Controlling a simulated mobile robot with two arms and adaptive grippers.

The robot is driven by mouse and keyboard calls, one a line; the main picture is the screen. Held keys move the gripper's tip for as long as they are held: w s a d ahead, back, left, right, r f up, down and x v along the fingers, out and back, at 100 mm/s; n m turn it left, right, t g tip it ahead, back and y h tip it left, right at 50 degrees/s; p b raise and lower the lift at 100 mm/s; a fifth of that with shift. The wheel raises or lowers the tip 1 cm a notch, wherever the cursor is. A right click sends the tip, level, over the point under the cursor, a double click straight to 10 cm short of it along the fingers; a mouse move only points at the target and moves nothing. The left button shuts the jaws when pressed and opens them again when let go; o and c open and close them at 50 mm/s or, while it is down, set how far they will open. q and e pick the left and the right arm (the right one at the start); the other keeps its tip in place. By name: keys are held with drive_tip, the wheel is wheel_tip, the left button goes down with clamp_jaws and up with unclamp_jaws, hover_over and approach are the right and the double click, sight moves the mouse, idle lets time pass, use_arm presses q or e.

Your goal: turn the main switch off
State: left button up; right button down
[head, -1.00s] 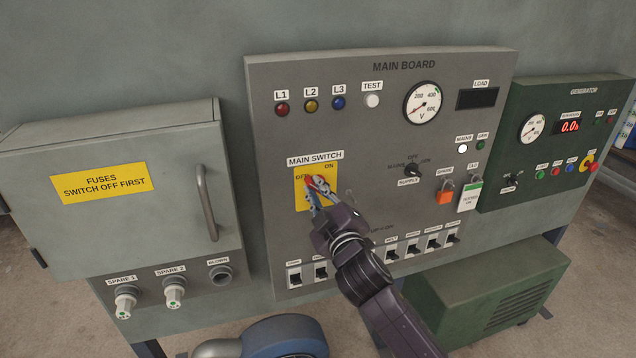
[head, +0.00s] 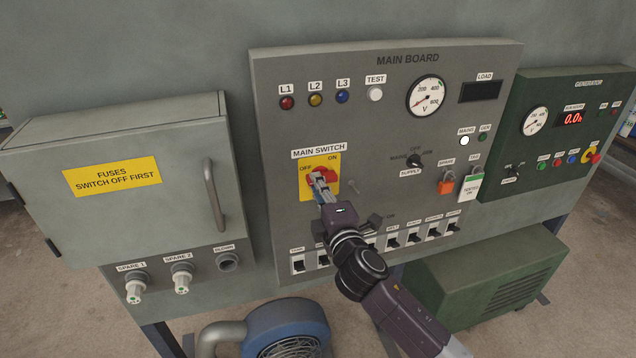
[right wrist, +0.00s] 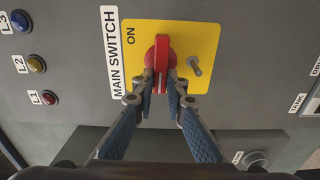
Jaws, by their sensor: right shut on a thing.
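The main switch is a red rotary handle (head: 324,173) on a yellow plate (head: 306,190) marked OFF at left and ON at upper right. In the right wrist view the red handle (right wrist: 161,52) stands between the fingertips, and ON shows at the plate's upper left. My right gripper (head: 319,180) is shut on the handle; its fingers (right wrist: 160,88) flank it in the wrist view. The handle lies roughly level across the board. Its lower end and the OFF mark are hidden by fingers in the wrist view. My left gripper is not in view.
A metal peg (right wrist: 195,67) sticks out beside the handle. A row of black toggles (head: 393,239) runs below. The fuse cabinet (head: 110,215) is at left and the generator panel (head: 545,145) at right. The mains lamp (head: 464,141) is white.

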idle(0.6)
drive_tip(key=c, duration=1.9)
unclamp_jaws()
drive_tip(key=shift+c, duration=0.2)
drive_tip(key=v, duration=1.2)
